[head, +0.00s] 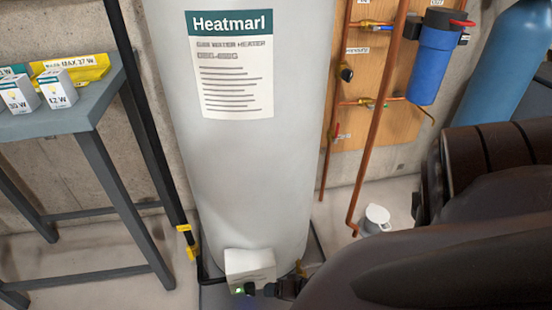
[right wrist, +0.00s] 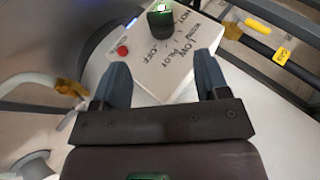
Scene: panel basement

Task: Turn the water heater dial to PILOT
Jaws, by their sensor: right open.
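The water heater (head: 250,170) is a tall pale grey tank in the head view. Its white control box (head: 250,264) sits low at the front; in the right wrist view the box top (right wrist: 172,72) carries printed labels, among them PILOT, LOW and OFF. My left gripper is not in view.
A red button (right wrist: 122,50) is on the box left of the dial. A grey table (head: 60,125) with boxes stands at left.

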